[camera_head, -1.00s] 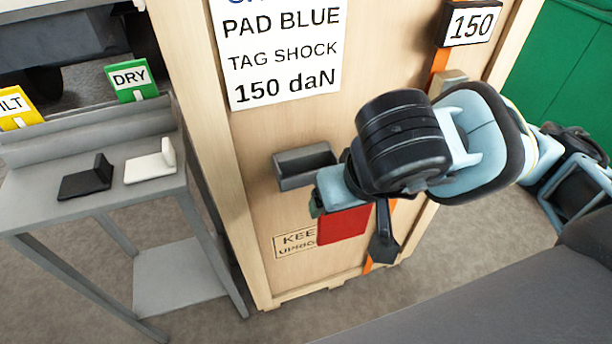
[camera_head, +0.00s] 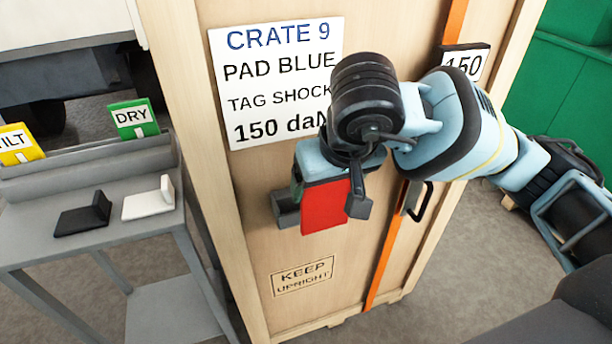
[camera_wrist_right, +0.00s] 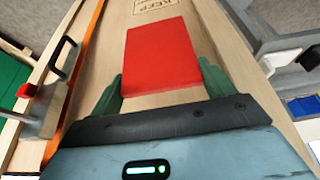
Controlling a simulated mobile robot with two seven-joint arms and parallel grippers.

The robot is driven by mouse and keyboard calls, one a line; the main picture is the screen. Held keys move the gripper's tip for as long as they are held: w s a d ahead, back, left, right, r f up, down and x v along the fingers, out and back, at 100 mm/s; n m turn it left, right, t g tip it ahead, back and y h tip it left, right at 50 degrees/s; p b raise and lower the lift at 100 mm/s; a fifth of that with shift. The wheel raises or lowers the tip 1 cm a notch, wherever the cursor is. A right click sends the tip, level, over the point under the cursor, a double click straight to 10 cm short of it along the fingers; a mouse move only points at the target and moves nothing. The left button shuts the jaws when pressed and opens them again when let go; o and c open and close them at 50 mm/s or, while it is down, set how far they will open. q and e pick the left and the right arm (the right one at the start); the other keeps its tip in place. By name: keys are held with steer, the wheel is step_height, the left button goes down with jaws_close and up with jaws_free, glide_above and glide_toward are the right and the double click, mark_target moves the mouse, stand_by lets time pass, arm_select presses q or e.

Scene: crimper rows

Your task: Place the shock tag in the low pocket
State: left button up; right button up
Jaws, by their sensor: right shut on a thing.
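The shock tag is a flat red plate (camera_head: 326,206), held by my right gripper (camera_head: 324,180) in front of the crate. In the right wrist view the red tag (camera_wrist_right: 160,55) stands out from between the green fingers, which are shut on its near end. My left gripper is out of view.
The wooden crate (camera_head: 255,240) bears a printed sign (camera_head: 280,75), an orange strap (camera_head: 385,262) and a black buckle handle (camera_head: 417,200). A grey stand (camera_head: 40,225) at left holds a black tag (camera_head: 82,215) and a white tag (camera_head: 150,200), under yellow and green signs.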

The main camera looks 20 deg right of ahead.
steer(key=w, duration=1)
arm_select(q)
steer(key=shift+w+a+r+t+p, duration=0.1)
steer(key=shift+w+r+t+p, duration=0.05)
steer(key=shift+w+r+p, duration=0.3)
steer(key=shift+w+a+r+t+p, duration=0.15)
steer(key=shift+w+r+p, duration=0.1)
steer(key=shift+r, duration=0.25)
arm_select(e)
step_height(320, 180, down, 7)
steer(key=shift+w+a, duration=0.2)
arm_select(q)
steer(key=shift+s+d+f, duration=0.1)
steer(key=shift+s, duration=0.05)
arm_select(e)
steer(key=shift+f, duration=0.1)
steer(key=shift+f, duration=0.15)
steer(key=o, duration=1.3)
steer(key=shift+c, duration=0.2)
